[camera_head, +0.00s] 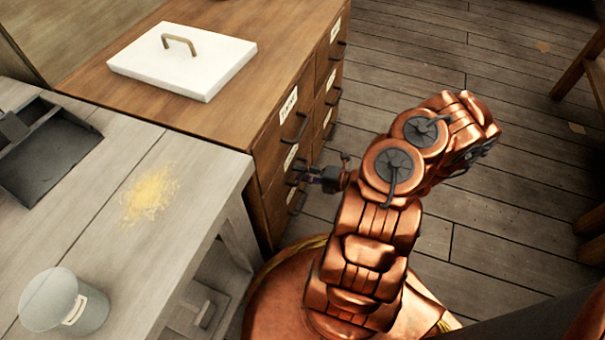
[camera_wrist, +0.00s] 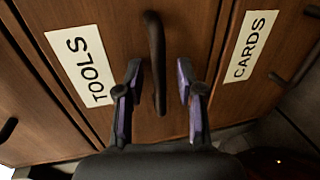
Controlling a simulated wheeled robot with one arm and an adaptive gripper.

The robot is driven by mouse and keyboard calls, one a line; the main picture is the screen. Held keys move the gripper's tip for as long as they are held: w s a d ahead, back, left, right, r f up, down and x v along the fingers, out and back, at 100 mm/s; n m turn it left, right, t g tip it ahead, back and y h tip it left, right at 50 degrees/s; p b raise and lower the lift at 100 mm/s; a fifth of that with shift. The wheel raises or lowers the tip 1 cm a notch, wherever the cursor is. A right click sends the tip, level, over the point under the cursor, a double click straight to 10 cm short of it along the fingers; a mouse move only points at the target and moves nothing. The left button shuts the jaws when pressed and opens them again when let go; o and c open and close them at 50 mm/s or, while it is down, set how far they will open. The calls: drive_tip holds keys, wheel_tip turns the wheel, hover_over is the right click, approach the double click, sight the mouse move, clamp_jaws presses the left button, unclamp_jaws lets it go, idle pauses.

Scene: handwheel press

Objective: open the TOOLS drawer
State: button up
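The TOOLS drawer (camera_wrist: 118,30) is a brown wooden front with a white label (camera_wrist: 78,65) in the wrist view. It looks shut, flush with its neighbours. Its dark bar handle (camera_wrist: 155,60) stands at the middle of the view. My gripper (camera_wrist: 157,95) is open, with one finger on each side of the handle; I see gaps on both sides and no clear contact. In the head view my gripper (camera_head: 308,175) is at the cabinet's drawer side, by the lower drawers. The labels there are too small to read surely.
The CARDS drawer (camera_wrist: 250,45) adjoins on the right in the wrist view, with its own handle (camera_wrist: 292,72). On the wooden cabinet (camera_head: 100,75) lies a white lidded slab (camera_head: 185,65).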

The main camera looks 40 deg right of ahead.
clamp_jaws()
idle(0.3)
idle(0.5)
